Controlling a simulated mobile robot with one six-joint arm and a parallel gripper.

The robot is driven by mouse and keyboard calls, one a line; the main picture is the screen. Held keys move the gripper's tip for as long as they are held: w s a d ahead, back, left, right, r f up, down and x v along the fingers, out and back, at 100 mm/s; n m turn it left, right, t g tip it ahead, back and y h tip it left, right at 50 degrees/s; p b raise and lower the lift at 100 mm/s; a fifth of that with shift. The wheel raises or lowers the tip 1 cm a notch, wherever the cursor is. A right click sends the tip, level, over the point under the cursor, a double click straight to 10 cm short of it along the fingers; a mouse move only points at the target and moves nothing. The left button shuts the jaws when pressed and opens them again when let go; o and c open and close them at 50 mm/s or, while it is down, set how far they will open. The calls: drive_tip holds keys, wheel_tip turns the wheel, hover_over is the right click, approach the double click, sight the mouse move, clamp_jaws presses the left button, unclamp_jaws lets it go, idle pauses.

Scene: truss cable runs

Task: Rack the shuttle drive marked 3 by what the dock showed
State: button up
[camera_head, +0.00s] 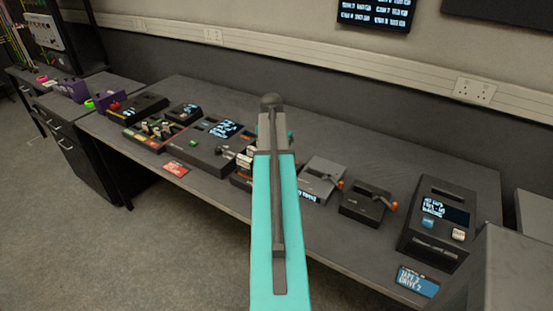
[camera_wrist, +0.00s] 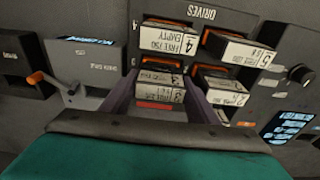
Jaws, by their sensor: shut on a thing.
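The gripper is shut on this drive. In the head view, my teal arm hides the fingers and most of this bay.
Two small units with orange-tipped levers (camera_head: 322,180) (camera_head: 367,200) stand right of my arm. A dark unit with a screen and two buttons (camera_head: 437,222) is at the right end. A console with a screen (camera_head: 215,145) is to the left. The bench front edge is mostly clear.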

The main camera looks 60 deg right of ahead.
drive_tip(key=shift+f, duration=0.3)
idle(0.5)
drive_tip(key=o, duration=1.8)
drive_tip(key=shift+r+p, duration=2.35)
drive_tip(key=shift+r, duration=1.4)
drive_tip(key=shift+d, duration=0.15)
